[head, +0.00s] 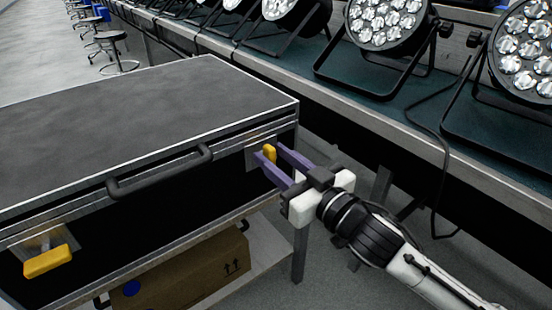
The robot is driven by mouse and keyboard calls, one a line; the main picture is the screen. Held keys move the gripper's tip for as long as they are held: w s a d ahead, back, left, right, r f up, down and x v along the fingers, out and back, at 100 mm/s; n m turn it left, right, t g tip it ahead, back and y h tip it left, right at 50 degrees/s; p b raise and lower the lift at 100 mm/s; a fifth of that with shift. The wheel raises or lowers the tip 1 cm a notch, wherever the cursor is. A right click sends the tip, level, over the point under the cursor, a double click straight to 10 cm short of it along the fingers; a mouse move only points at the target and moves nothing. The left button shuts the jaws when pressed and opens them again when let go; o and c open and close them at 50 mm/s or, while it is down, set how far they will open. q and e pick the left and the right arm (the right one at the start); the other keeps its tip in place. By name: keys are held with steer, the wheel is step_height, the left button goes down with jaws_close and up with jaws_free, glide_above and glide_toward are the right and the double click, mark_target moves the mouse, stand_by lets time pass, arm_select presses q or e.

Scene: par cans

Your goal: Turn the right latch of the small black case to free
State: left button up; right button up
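The small black case (140,100) sits at the left with its lid down and a black handle (160,172) on its front. Its right latch, a yellow tab (269,152), is near the front's right end and looks upright. Its left latch (48,262), also yellow, lies roughly level. My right gripper (268,155) has its two purple fingers at the right latch, one on each side of the tab. The fingers hide part of the tab, and I cannot tell whether they press on it. My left gripper is out of view.
A cardboard box (195,270) is on a shelf below the case. A long bench (350,105) with several par cans (388,22) runs behind, to the right of the case. A black cable (440,150) hangs off it. Stools (112,40) stand far back on open floor.

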jaws_close()
